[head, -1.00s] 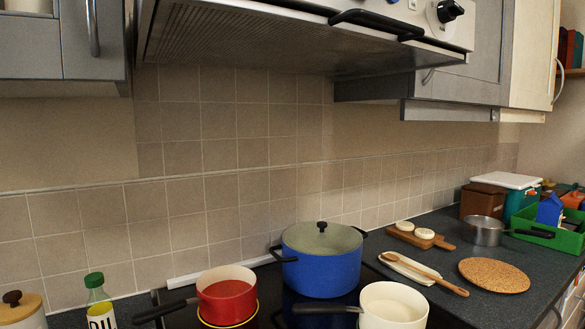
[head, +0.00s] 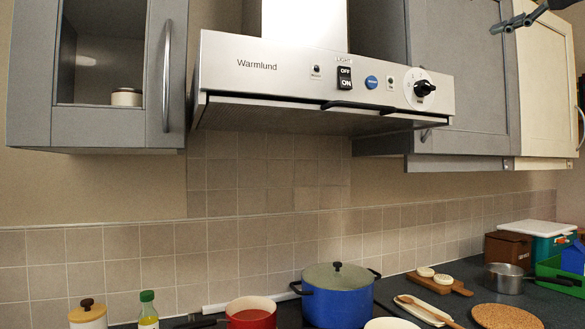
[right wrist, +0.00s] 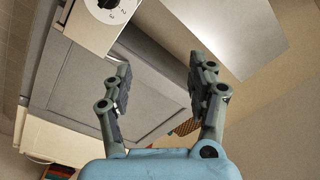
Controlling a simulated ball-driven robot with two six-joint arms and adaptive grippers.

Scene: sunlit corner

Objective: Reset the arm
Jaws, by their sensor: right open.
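My right gripper (right wrist: 158,88) is open and empty in the right wrist view, its two fingers spread wide. Behind it are the grey wall cupboard and the range hood's dial. In the head view, part of my right gripper (head: 520,20) shows at the top right edge, in front of the upper cupboards and well above the counter. My left gripper is in neither view.
The range hood (head: 320,80) hangs between wall cupboards. Below stand a blue pot (head: 340,303), a red pan (head: 251,315) and a white pan (head: 392,324). A cork mat (head: 506,318), a steel saucepan (head: 503,279) and a green crate (head: 558,270) are at the right.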

